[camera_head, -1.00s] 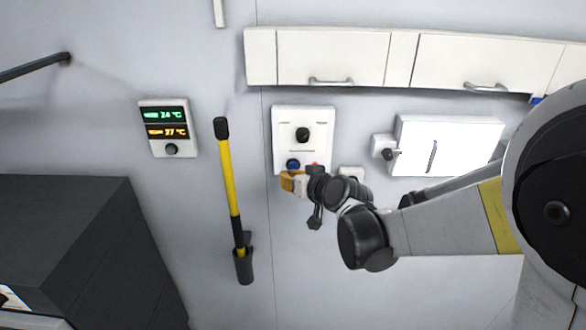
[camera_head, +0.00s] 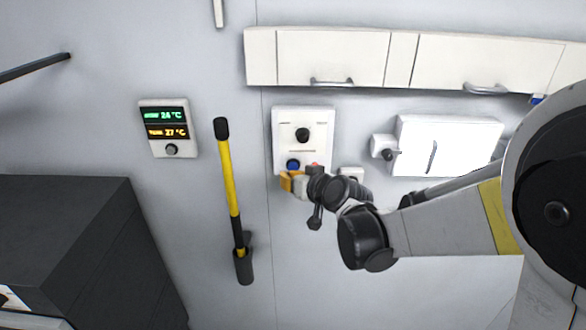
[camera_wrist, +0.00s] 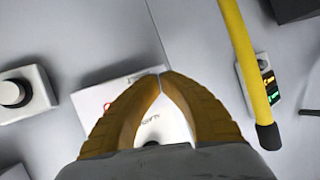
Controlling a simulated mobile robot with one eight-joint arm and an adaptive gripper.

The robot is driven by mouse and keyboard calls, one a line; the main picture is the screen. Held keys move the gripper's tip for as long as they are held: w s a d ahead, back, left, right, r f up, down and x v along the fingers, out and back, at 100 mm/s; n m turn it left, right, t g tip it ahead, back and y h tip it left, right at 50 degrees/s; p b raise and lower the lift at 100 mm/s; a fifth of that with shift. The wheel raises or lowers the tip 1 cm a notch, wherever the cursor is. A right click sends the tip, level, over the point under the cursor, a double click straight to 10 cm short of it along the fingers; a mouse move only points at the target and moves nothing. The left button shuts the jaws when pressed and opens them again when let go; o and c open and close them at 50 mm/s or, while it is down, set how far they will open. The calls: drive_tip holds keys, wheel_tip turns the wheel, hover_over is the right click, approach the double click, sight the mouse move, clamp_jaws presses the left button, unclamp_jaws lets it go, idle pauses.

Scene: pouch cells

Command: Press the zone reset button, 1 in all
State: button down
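A white control panel (camera_head: 283,125) on the wall carries a black knob (camera_head: 302,135), a blue button (camera_head: 293,164) and a red part (camera_head: 314,165). I cannot read which one is labelled zone reset. My gripper (camera_head: 286,181) is in front of the panel's lower edge, just below the blue button; contact cannot be told. In the wrist view the yellow fingertips (camera_wrist: 162,73) meet with nothing between them. The panel (camera_wrist: 92,96) shows behind the fingers, with part of a red ring and lettering; the fingers hide much of it, and no blue button is seen there.
A yellow-black pole (camera_head: 231,190) hangs to the left, with a temperature display (camera_head: 165,128) beyond it. Cabinets (camera_head: 330,58) jut out above. A white box (camera_head: 450,145) and a small knob unit (camera_head: 383,147) are to the right. A dark cabinet (camera_head: 70,220) stands lower left.

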drive_tip(key=shift+w, duration=0.15)
drive_tip(key=shift+w, duration=0.3)
drive_tip(key=shift+w+b, duration=0.4)
drive_tip(key=shift+w, duration=0.1)
idle(1.0)
drive_tip(key=shift+s, duration=0.95)
drive_tip(key=shift+s+a, duration=0.1)
drive_tip(key=shift+s, duration=2.4)
